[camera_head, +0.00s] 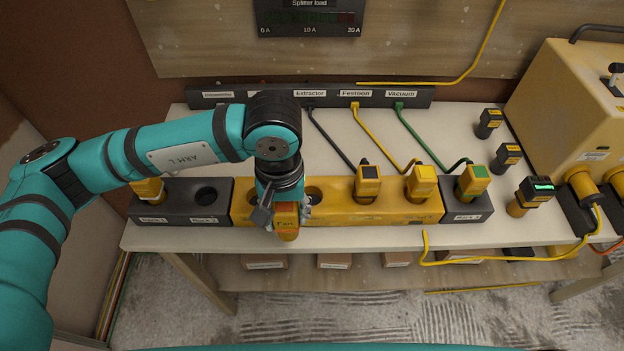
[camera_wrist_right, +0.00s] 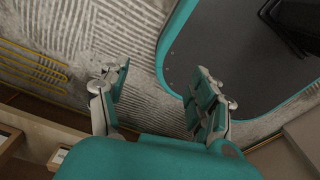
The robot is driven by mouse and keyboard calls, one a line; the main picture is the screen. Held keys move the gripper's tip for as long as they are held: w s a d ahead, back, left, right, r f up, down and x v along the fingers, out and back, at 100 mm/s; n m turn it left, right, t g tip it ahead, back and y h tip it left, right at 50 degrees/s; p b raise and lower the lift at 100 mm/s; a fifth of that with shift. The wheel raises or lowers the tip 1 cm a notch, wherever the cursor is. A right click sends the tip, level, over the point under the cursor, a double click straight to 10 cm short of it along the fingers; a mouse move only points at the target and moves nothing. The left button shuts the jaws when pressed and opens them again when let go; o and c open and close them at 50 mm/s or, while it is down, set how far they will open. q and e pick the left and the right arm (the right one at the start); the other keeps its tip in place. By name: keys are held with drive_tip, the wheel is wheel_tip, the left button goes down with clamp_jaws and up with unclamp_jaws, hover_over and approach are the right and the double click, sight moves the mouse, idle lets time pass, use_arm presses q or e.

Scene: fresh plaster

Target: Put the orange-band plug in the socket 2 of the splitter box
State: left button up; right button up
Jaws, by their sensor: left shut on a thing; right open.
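The yellow splitter box (camera_head: 335,213) lies along the front of the bench. A black-topped plug (camera_head: 368,181) and a yellow-topped plug (camera_head: 421,183) stand in the box further right. Socket numbers are not readable. My right gripper (camera_wrist_right: 160,98) is open and empty in the right wrist view.
Dark parking blocks flank the box: the left one (camera_head: 180,213) holds a yellow plug (camera_head: 148,190) and an empty hole; the right one (camera_head: 470,212) holds a green-topped plug (camera_head: 473,180). Cables run to a rear strip (camera_head: 230,98). Several loose plugs and a yellow machine (camera_head: 570,105) stand right.

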use_arm(q)
drive_tip(key=w+d+f+p, duration=0.1)
drive_tip(key=w, duration=0.2)
drive_tip(key=w+d+f+p, duration=0.1)
drive_tip(key=w+d+p, duration=0.1)
drive_tip(key=w, duration=0.1)
drive_tip(key=w+d+f+p, duration=0.1)
drive_tip(key=w+f+p, duration=0.1)
drive_tip(key=w, duration=0.1)
drive_tip(key=shift+w+d, duration=0.25)
drive_tip(key=shift+w, duration=0.1)
drive_tip(key=shift+f, duration=0.45)
drive_tip(key=o, duration=1.3)
drive_tip(key=shift+c, duration=0.2)
use_arm(e)
drive_tip(key=r, duration=0.2)
drive_tip(key=d+r, duration=0.1)
drive_tip(key=r, duration=0.2)
drive_tip(key=shift+w+r, duration=0.2)
